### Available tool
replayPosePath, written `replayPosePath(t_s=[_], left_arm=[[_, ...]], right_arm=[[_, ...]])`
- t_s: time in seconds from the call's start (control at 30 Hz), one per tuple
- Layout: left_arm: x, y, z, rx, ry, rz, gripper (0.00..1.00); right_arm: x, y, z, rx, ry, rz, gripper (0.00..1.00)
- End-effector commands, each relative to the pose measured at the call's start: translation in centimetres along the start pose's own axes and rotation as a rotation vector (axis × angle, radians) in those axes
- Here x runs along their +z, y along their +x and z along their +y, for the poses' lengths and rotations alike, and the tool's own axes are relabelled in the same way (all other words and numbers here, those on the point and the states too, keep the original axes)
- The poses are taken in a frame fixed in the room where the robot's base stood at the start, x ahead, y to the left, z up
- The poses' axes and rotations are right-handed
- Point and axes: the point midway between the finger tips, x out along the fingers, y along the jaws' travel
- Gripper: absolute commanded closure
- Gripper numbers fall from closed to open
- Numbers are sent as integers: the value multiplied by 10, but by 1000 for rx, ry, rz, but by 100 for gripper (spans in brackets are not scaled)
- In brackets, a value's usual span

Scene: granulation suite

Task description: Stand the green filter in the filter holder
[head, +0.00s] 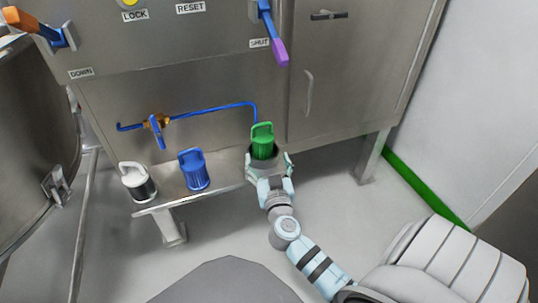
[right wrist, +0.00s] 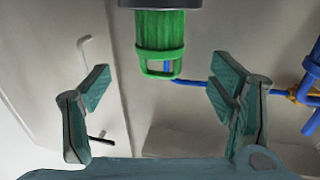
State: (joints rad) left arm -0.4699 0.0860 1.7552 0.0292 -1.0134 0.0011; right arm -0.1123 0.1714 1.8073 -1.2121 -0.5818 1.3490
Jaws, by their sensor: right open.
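The green filter (head: 262,139) stands upright with its handle up. Its lower end is inside a dark grey round holder (head: 263,162) at the right end of the low shelf. In the right wrist view, which is upside down, the green filter (right wrist: 160,38) hangs from the top with its lower end in the grey holder (right wrist: 160,3). My right gripper (head: 269,167) is open just in front of the holder. Its fingers (right wrist: 164,82) are spread wide, apart from the filter, with nothing between them. My left gripper is out of view.
A blue filter (head: 194,170) and a white-and-black filter (head: 137,182) stand on the shelf to the left. A blue pipe (head: 212,107) with a valve runs above the shelf. A purple-ended lever (head: 279,52) hangs above. The floor in front is clear.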

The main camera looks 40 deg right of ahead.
Motion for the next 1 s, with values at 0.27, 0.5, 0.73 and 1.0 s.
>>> replayPosePath(t_s=[0.27,0.5,0.73,1.0], left_arm=[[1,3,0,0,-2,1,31],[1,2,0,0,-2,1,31],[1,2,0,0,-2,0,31],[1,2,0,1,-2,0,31]], right_arm=[[96,-54,22,34,-123,-326,22],[272,-228,31,-275,-377,-1102,22],[294,-283,21,-450,-402,-1255,22],[293,-282,21,-446,-402,-1251,22]])
